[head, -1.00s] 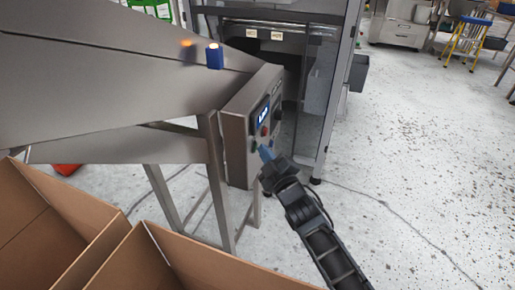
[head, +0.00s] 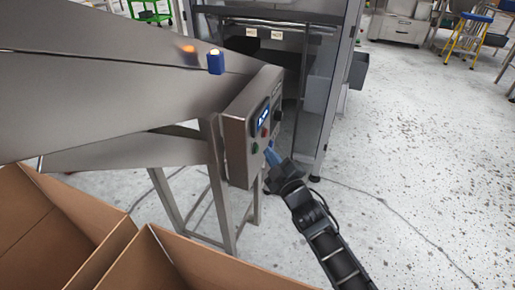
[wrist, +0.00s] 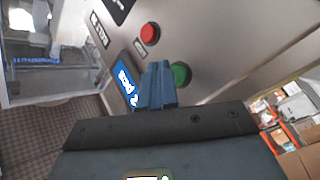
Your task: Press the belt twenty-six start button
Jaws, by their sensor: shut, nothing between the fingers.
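A steel control box (head: 243,140) is fixed to the end of the steel machine. It carries a small lit blue display (head: 263,116), a red button (head: 264,131) and a green button (head: 255,147). In the wrist view the green button (wrist: 181,74) shows just right of my blue fingertips, which cover part of it. The red button (wrist: 149,33) is above, and the blue display (wrist: 125,84) is at left. My gripper (head: 271,153) is shut and empty, close in front of the panel. I cannot tell whether the tips touch it. The label lettering is too small to read.
Open cardboard boxes (head: 135,243) stand at the lower left. A blue lamp block (head: 215,64) sits on the machine. A glazed cabinet (head: 318,95) stands behind the panel.

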